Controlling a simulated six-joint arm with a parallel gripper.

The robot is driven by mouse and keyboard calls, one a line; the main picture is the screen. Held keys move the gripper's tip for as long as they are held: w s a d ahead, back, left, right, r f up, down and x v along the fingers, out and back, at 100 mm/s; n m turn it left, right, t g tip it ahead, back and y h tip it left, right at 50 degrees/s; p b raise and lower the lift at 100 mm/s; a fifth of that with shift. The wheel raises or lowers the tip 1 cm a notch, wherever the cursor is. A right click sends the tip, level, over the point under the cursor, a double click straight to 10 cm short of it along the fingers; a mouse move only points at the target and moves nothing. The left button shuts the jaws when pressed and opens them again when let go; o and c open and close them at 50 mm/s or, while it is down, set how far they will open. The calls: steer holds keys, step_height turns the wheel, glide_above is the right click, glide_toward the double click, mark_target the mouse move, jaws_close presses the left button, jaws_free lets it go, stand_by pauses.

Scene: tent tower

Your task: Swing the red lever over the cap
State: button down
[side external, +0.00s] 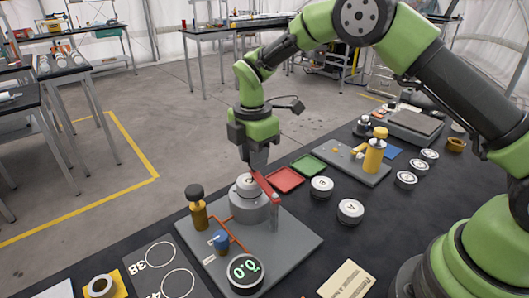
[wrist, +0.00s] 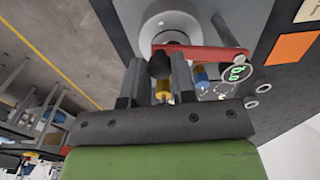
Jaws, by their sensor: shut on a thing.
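The red lever (side external: 266,188) runs from a grey post at the right of the grey base plate (side external: 292,241) up to my gripper (side external: 256,170). My gripper is shut on its free end. In the wrist view the lever (wrist: 215,54) crosses beside the round grey housing, and my fingertips (wrist: 157,62) are at its left end. The pale cap (side external: 245,182) sits on top of the grey cylinder (side external: 246,205), and my gripper is close to it. The lever appears to pass along the cap's edge; exact overlap is hard to tell.
A black-topped brass post (side external: 198,211), a blue knob (side external: 221,240) and a round display reading 0.0 (side external: 245,272) stand on the plate's near side. Red (side external: 285,180) and green (side external: 308,165) trays lie behind. Labelled discs (side external: 350,211) lie to the right.

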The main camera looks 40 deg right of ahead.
steer(key=shift+w+a+n, duration=0.15)
steer(key=shift+a+n, duration=0.95)
steer(key=shift+n, duration=0.3)
steer(key=c, duration=0.9)
jaws_free()
steer(key=shift+c, duration=0.2)
step_height(320, 180, up, 10)
